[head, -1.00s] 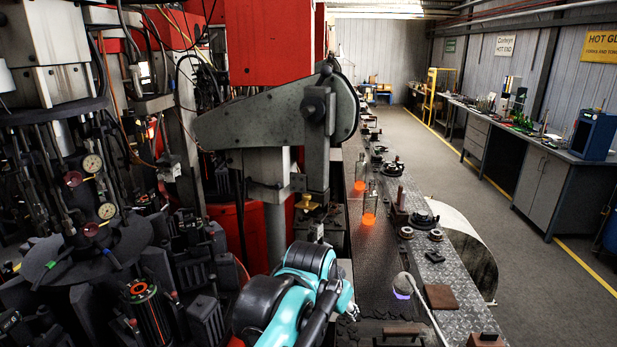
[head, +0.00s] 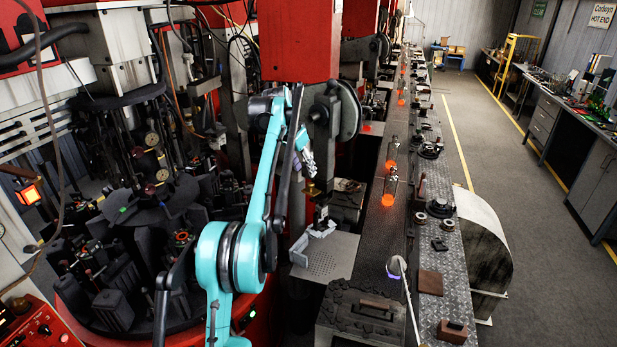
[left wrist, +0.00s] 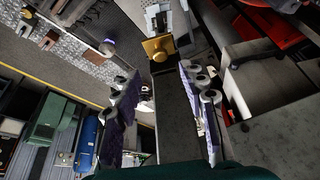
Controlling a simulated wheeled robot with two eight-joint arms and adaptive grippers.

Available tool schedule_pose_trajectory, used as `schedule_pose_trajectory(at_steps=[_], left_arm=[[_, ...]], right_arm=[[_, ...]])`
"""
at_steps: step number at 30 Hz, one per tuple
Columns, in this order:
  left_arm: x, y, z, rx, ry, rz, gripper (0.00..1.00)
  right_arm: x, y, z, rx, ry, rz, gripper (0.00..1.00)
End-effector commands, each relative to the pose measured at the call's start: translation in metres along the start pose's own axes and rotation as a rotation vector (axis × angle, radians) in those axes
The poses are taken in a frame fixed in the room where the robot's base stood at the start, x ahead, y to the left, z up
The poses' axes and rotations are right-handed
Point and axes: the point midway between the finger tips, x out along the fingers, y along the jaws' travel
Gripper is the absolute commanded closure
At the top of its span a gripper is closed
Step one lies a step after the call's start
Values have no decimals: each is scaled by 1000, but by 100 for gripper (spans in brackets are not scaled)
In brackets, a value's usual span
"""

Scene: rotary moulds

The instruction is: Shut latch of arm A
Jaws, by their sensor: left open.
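My left gripper (head: 308,163) is at the end of my teal arm, beside the grey post under the red machine column. In the left wrist view its two fingers (left wrist: 166,108) are apart with nothing between the tips. A brass-coloured block (left wrist: 158,48) lies just beyond the fingertips there, with a pale grey metal part (left wrist: 165,18) behind it. The brass piece (head: 313,191) shows small below the gripper in the head view. I cannot tell for sure whether it is the latch of arm A, or whether the latch stands open. My right gripper is not in view.
A grey bracket (head: 314,247) stands on a perforated plate below the gripper. A dark bench (head: 374,245) with glowing orange glass pieces (head: 387,199) runs to the right. Crowded black mould machinery (head: 125,240) is on the left. The aisle floor (head: 520,220) is clear.

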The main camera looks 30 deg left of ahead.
Motion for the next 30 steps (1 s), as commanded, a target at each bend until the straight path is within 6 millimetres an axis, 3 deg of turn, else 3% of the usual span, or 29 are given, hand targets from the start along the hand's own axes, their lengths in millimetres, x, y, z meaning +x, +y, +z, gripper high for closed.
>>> schedule_pose_trajectory(at_steps=[12,23,24,28,30], left_arm=[[63,1,0,0,0,-1,58],[72,1,1,0,0,-1,58],[72,1,1,0,0,-1,61],[72,1,1,0,0,-1,95],[72,1,1,-1,0,-1,100]], right_arm=[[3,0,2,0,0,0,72],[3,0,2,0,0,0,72],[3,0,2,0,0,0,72],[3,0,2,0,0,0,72],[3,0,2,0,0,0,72]])
